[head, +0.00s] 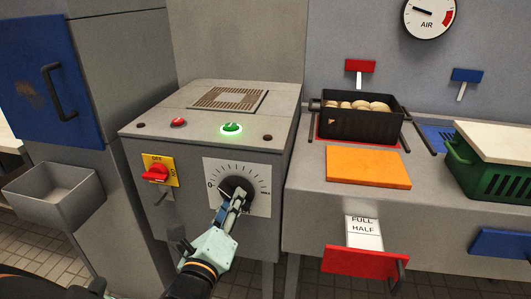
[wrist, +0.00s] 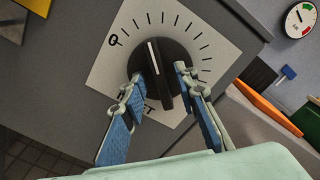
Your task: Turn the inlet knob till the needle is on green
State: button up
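The black knob (wrist: 158,68) sits on a white dial plate (wrist: 104,74) with a 0 and tick marks. Its white line points up, slightly left, in the wrist view. In the head view the knob (head: 233,184) is on the grey cabinet's front, partly covered by my gripper (head: 238,198). In the wrist view my gripper (wrist: 158,74) is open, its fingers on either side of the knob's raised bar; contact is unclear. The AIR gauge (head: 428,17) is on the wall, its top cut off in the head view. Its needle points left, away from the red band. The gauge's green band shows in the wrist view (wrist: 301,19).
The cabinet also has a red switch (head: 156,173), a red button (head: 178,122) and a lit green button (head: 232,128). A black basket of potatoes (head: 352,124), an orange board (head: 368,168) and a green crate (head: 478,172) stand on the right. A red-handled lever (head: 366,263) is below.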

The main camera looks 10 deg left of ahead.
grip_shut()
jog(key=shift+m+p, duration=1.6)
jog(key=shift+m, duration=0.8)
grip_release()
